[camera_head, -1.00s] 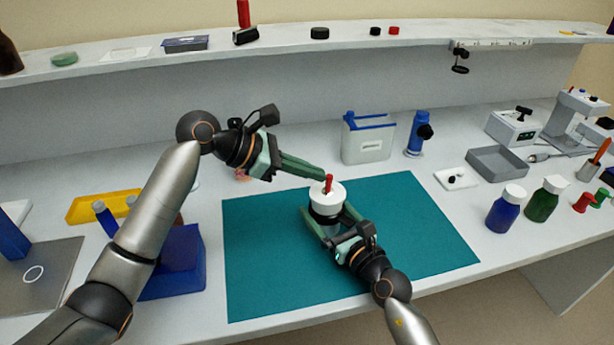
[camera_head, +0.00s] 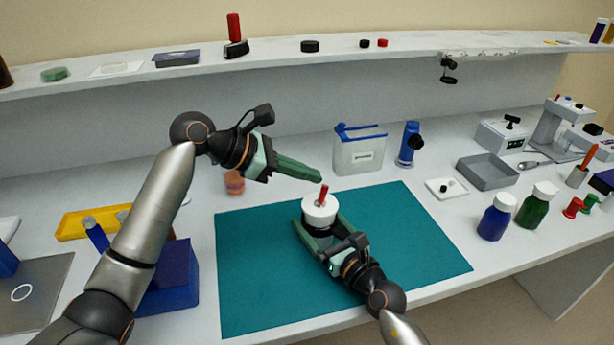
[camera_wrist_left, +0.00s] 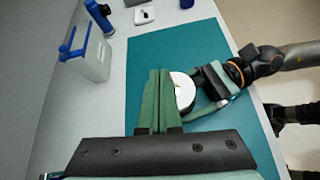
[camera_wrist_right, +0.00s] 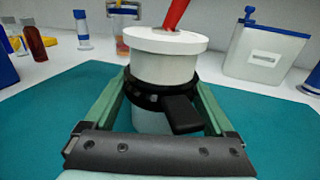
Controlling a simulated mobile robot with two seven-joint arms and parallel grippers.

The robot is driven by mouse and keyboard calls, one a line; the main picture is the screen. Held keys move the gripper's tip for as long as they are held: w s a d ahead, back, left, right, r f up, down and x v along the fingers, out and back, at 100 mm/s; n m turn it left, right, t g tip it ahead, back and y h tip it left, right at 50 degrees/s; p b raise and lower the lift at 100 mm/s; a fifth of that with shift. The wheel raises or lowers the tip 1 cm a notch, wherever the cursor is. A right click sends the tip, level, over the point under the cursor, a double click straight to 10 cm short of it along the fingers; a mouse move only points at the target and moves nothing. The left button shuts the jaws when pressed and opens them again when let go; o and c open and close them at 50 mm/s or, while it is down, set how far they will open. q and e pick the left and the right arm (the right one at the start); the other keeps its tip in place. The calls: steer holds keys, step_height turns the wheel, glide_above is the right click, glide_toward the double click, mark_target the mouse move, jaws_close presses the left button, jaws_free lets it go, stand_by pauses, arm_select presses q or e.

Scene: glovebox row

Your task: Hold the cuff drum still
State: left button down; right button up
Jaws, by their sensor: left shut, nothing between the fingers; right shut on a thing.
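The cuff drum (camera_head: 320,211) is a white cylinder with a wider white top, a black band and a red peg (camera_head: 323,194) on top. It stands upright on the teal mat (camera_head: 262,265). My right gripper (camera_head: 319,232) is shut on the drum, with one green finger on each side. The right wrist view shows the drum (camera_wrist_right: 164,66) between the fingers, the black band and a black block low on its front. My left gripper (camera_head: 318,178) is shut and empty, its fingertips close to the red peg. In the left wrist view its closed fingers (camera_wrist_left: 160,88) lie beside the drum's white top (camera_wrist_left: 183,92).
A white bin with blue trim (camera_head: 359,153) and a blue bottle (camera_head: 408,144) stand behind the mat. Blue (camera_head: 497,217) and green (camera_head: 534,207) bottles and a grey tray (camera_head: 487,172) are at right. A blue box (camera_head: 172,277) is at left. The mat's right part is clear.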

arm_select(q)
steer(key=a+r, duration=0.8)
steer(key=r, duration=0.2)
steer(key=shift+s+a, duration=0.2)
steer(key=shift+a, duration=0.1)
arm_select(e)
steer(key=o, duration=1.2)
